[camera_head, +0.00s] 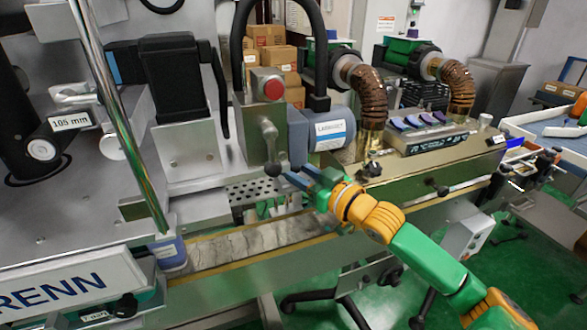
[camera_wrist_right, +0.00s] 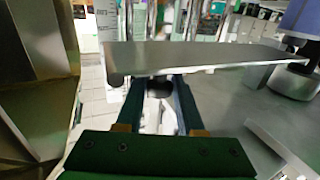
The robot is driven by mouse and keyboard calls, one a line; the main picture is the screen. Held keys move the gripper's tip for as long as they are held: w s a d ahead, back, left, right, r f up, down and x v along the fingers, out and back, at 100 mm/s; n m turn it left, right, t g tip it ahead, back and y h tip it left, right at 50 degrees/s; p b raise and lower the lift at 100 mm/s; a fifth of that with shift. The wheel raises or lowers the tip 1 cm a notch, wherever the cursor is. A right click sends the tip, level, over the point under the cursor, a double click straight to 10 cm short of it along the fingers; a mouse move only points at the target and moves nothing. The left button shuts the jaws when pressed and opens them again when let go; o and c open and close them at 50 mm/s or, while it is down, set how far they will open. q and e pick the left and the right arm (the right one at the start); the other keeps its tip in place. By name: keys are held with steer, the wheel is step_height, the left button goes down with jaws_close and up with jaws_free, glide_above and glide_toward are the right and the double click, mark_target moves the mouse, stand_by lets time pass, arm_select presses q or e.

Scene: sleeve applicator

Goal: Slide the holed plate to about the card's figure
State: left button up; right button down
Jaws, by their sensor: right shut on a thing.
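The holed plate (camera_head: 262,190) is a grey perforated metal strip at the middle of the machine, partly hidden by my right gripper. The card (camera_head: 71,121) reads "105 mm" and is at the far left. My right gripper (camera_head: 286,177) reaches in from the right, just above the plate's right part. In the right wrist view, its two fingers (camera_wrist_right: 158,92) close around a dark round knob (camera_wrist_right: 159,87) below the near edge of a flat grey plate. How the knob joins the plate is hidden. My left gripper is not in view.
A conveyor strip (camera_head: 250,243) runs below the plate. A lever with a dark ball end (camera_head: 271,168) hangs just left of my fingertips, under a box with a red button (camera_head: 271,89). A blue-grey motor (camera_head: 327,135) and copper hoses (camera_head: 369,95) stand behind.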

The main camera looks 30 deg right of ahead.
stand_by(0.3)
steer(key=shift+p, duration=0.4)
steer(key=shift+f, duration=0.25)
steer(key=c, duration=0.5)
jaws_free()
steer(key=shift+s+f, duration=0.1)
steer(key=shift+s, duration=0.45)
steer(key=shift+s+d+b, duration=0.1)
steer(key=shift+s+d, duration=0.1)
steer(key=shift+s, duration=0.8)
steer(key=shift+s+d+b, duration=0.15)
steer(key=shift+s, duration=0.85)
steer(key=shift+s+d+b, duration=0.1)
steer(key=shift+s+d, duration=0.1)
steer(key=shift+s, duration=0.8)
